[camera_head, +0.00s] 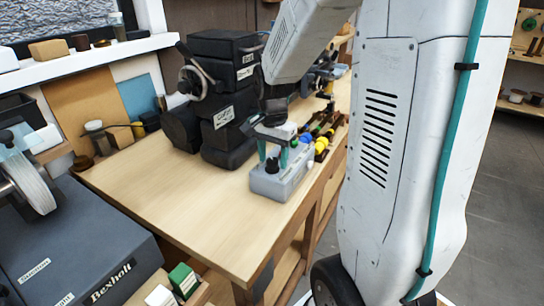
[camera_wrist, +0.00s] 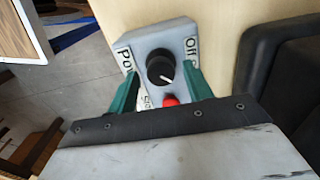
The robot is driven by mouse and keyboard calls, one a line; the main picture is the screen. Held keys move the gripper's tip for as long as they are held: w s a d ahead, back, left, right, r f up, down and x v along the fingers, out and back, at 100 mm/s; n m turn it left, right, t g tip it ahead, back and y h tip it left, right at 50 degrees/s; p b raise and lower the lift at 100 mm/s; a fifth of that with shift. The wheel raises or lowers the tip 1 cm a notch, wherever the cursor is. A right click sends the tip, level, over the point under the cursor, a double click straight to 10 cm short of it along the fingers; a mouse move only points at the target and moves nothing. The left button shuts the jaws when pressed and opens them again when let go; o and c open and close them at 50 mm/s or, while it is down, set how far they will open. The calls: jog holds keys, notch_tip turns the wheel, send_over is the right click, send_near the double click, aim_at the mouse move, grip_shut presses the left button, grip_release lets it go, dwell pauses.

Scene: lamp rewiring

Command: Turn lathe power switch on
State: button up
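A grey control box (camera_head: 283,183) stands on the wooden bench near its right edge. In the wrist view the box (camera_wrist: 184,37) carries a round black knob (camera_wrist: 160,66) with a white pointer mark toward the lower right. A red button (camera_wrist: 170,100) sits just below the knob. Labels read "Off" at the upper right and "Po..." at the left; another is partly hidden. My gripper (camera_head: 273,158) is over the box. In the wrist view its green fingers (camera_wrist: 161,75) are open, one on each side of the knob, with gaps; whether their tips touch the box is unclear.
A black machine (camera_head: 218,100) stands on the bench left of the box. Colourful-handled tools (camera_head: 320,143) lie just behind the box. A grey machine (camera_head: 75,240) marked "Bexholt" with a pale wheel is at lower left. The bench top (camera_head: 175,185) is clear in the front middle.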

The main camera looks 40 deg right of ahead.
aim_at(272, 160)
jog(key=shift+r, duration=3.9)
